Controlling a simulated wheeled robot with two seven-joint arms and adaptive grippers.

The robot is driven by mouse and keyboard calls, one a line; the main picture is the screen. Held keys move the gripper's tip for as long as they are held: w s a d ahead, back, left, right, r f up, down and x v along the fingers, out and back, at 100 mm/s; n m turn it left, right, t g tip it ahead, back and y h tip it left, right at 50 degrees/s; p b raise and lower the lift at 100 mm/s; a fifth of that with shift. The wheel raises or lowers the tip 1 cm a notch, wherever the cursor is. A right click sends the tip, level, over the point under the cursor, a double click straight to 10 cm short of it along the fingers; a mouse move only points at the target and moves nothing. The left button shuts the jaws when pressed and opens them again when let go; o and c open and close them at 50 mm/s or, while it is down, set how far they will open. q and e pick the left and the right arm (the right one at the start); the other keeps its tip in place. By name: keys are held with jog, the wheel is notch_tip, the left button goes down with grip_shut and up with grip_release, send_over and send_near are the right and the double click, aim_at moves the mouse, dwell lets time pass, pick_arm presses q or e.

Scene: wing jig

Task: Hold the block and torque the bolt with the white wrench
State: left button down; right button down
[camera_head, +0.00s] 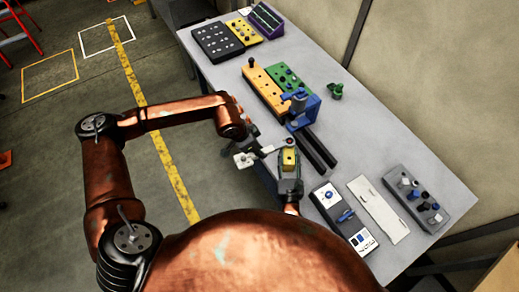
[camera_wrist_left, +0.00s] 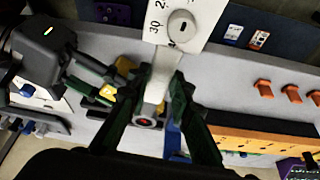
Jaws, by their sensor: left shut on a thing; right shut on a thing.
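The white wrench (camera_head: 246,158) is held by my left gripper (camera_head: 254,139), shut on it at the table's near edge. In the left wrist view its marked white body with a round dial (camera_wrist_left: 182,25) lies at the top. Its grey shaft runs down between the fingers of my left gripper (camera_wrist_left: 158,122) to a round end with a red centre (camera_wrist_left: 144,122). The yellow block (camera_head: 289,160) is in my right gripper (camera_head: 289,170), shut on it. The wrench's end appears at or above the block's far end. The bolt is not clearly visible; contact cannot be told.
On the grey table (camera_head: 330,172), a blue clamp-like fixture (camera_head: 302,108) and dark rails (camera_head: 316,149) stand just beyond the grippers. Orange (camera_head: 264,92) and green (camera_head: 288,78) holders lie farther back. A grey tool tray (camera_head: 341,213) and white panel (camera_head: 378,208) lie to the right.

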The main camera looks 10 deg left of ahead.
pick_arm(q)
jog(key=shift+r, duration=0.1)
jog(key=shift+r, duration=3.5)
pick_arm(e)
jog(key=c, duration=1.3)
grip_release()
jog(key=v, duration=1.2)
